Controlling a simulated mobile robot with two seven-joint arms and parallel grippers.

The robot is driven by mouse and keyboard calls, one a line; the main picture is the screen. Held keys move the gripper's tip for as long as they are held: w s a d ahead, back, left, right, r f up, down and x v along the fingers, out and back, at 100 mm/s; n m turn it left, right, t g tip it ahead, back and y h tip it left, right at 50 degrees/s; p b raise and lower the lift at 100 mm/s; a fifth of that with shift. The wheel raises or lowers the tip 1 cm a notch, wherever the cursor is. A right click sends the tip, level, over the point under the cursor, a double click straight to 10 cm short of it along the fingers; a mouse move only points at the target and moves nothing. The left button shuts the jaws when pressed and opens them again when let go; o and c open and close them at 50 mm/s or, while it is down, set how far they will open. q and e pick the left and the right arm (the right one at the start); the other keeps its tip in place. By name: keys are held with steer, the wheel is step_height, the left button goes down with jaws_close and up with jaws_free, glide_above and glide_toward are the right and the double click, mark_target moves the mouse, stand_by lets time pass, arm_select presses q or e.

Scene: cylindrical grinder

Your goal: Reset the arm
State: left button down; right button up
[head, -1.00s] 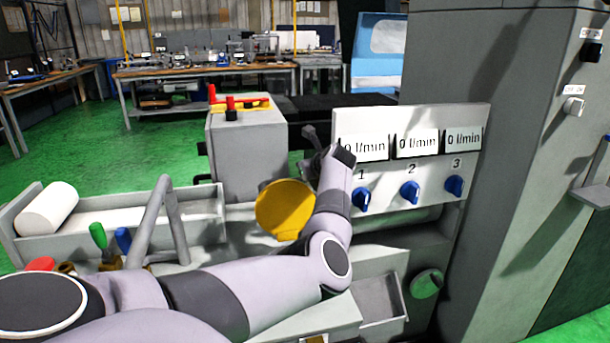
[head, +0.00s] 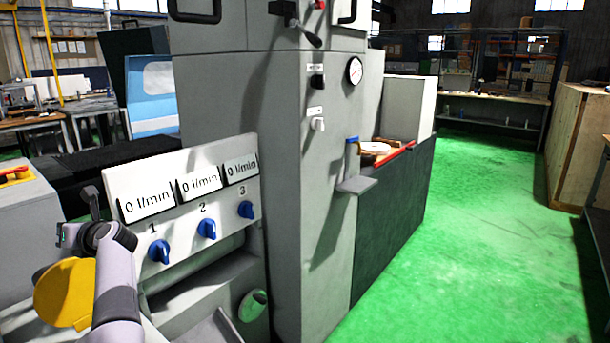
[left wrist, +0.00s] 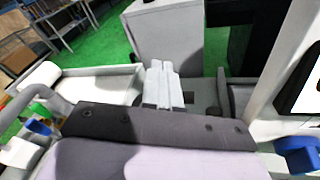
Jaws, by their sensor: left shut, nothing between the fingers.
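My left arm (head: 117,290) comes up at the lower left of the head view, in front of the machine and left of the flow panel. Its fingers cannot be made out there. In the left wrist view my left gripper (left wrist: 161,66) shows as two pale fingers close together, shut and empty. They point toward a grey cabinet and appear clear of it. My right arm and gripper are not in view.
The flow panel (head: 182,189) with three blue knobs stands close right of my left arm. A yellow disc (head: 62,293) is just left of the arm. The tall grey machine column (head: 315,230) rises behind. Green floor (head: 480,240) is open at right.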

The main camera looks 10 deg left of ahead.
arm_select(q)
steer(key=s+d+f+m+t+h, duration=0.2)
steer(key=d+f+m+t+h, duration=0.5)
steer(key=d+m, duration=0.8)
steer(key=s+d+f+m+t+h, duration=0.35)
steer(key=d+f+m+t, duration=0.45)
steer(key=m, duration=1.2)
steer(key=s+d+f+m+g+h, duration=0.4)
steer(key=s+d+f+m, duration=0.3)
steer(key=s, duration=0.4)
steer(key=s+d+f+m+g+h, duration=0.3)
steer(key=s+d+f+m, duration=0.4)
steer(key=d, duration=0.5)
steer(key=s+f+g, duration=0.1)
steer(key=s+f, duration=0.1)
steer(key=s, duration=0.1)
steer(key=shift+s+d+f+g+h, duration=0.2)
steer(key=shift+s+d+g+h, duration=0.05)
steer(key=shift+s+g+h, duration=0.1)
steer(key=shift+a, duration=0.1)
